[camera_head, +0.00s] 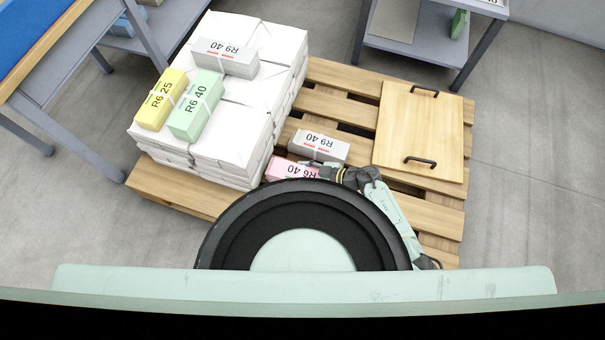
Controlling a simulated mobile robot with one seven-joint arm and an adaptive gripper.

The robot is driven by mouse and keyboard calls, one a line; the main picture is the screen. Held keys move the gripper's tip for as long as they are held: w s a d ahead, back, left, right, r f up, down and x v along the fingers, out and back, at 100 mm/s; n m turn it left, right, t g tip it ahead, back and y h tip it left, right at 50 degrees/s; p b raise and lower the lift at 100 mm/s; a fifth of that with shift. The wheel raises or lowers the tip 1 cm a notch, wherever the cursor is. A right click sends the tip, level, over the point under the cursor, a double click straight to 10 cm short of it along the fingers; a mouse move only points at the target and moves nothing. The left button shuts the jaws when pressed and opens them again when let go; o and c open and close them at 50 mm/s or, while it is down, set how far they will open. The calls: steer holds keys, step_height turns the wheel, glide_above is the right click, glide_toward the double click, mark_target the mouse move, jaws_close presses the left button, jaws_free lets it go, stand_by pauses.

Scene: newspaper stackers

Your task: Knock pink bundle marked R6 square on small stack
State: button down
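The pink bundle (284,168) marked R6 40 lies in the low group on the pallet, at the near right side of the big white stack. Its near and right parts are hidden by my round body part and my gripper. A grey bundle (318,146) marked R9 40 lies just behind it, to the right; I cannot tell whether one rests on the other. My gripper (326,174) is at the pink bundle's right end, very close to it or touching. Its fingers are small and partly hidden, so their opening is unclear.
The big white stack (262,92) carries yellow (160,100), green (196,105) and grey (225,58) bundles. A wooden board (421,130) with two black handles lies on the pallet (345,78) at right. Tables stand at upper left and upper right.

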steer(key=shift+w+a+r+p, duration=0.1)
steer(key=shift+w+a+p, duration=0.15)
steer(key=shift+a, duration=0.45)
steer(key=shift+w+a+r+p, duration=0.1)
steer(key=shift+w+a, duration=0.1)
steer(key=shift+a, duration=0.5)
stand_by(1.4)
steer(key=shift+d, duration=0.1)
steer(key=shift+s+d+f, duration=0.1)
steer(key=shift+s+d, duration=0.2)
steer(key=shift+d, duration=0.6)
steer(key=shift+s+d, duration=0.3)
steer(key=shift+d, duration=0.55)
step_height(320, 180, up, 6)
steer(key=p, duration=0.5)
